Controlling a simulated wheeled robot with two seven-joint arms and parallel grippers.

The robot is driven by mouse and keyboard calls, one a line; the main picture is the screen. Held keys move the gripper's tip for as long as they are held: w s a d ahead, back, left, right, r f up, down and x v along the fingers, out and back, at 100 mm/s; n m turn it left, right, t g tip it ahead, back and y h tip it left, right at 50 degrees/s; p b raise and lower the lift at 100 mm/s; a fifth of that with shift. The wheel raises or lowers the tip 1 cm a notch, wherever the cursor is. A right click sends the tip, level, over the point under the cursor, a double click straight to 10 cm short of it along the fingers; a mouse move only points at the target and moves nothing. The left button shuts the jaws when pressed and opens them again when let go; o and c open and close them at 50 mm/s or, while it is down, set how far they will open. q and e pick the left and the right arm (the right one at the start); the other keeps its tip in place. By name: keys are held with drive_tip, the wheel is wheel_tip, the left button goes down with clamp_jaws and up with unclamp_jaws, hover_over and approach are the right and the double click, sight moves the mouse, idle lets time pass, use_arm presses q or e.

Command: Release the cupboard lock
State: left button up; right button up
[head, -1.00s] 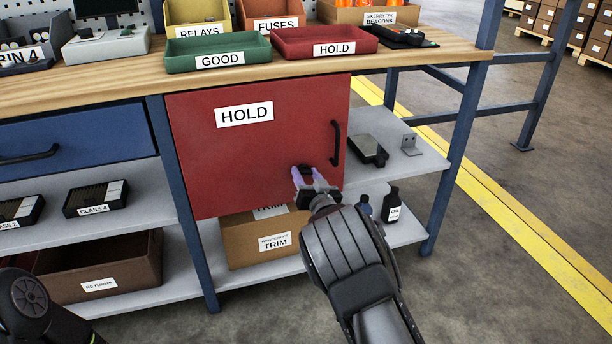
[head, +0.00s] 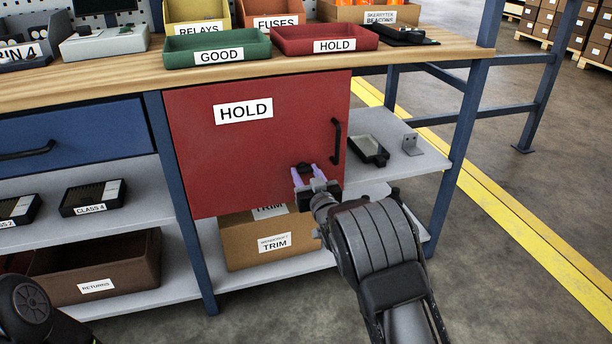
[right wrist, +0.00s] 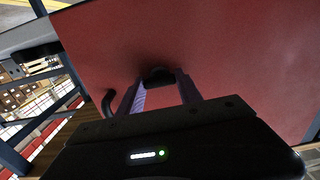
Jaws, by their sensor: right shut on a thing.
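The red cupboard door (head: 250,140) is marked HOLD and looks closed under the bench top. Its small dark lock knob (head: 304,167) is low on the door, left of the black handle (head: 336,141). My right gripper (head: 307,173) is shut on the lock knob, with a purple finger on each side of it. In the right wrist view the knob (right wrist: 158,75) sits between the fingertips (right wrist: 160,88), against the red door. The fingers partly hide the knob, so its turn angle is unclear. My left gripper is out of view; only part of my left arm shows at bottom left.
The bench top (head: 130,82) carries a green GOOD tray (head: 190,53) and a red HOLD tray (head: 290,44). A shelf (head: 400,165) right of the door holds a dark device and a grey bracket. A blue post (head: 455,150) stands at the right. Floor in front is clear.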

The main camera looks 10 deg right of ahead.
drive_tip(key=o, duration=1.4)
drive_tip(key=shift+s, duration=0.55)
drive_tip(key=s, duration=0.2)
drive_tip(key=s+p, duration=0.1)
drive_tip(key=s, duration=0.1)
drive_tip(key=s+p, duration=0.1)
drive_tip(key=s, duration=0.1)
drive_tip(key=shift+s+d, duration=0.25)
drive_tip(key=shift+s, duration=0.1)
drive_tip(key=shift+f, duration=0.1)
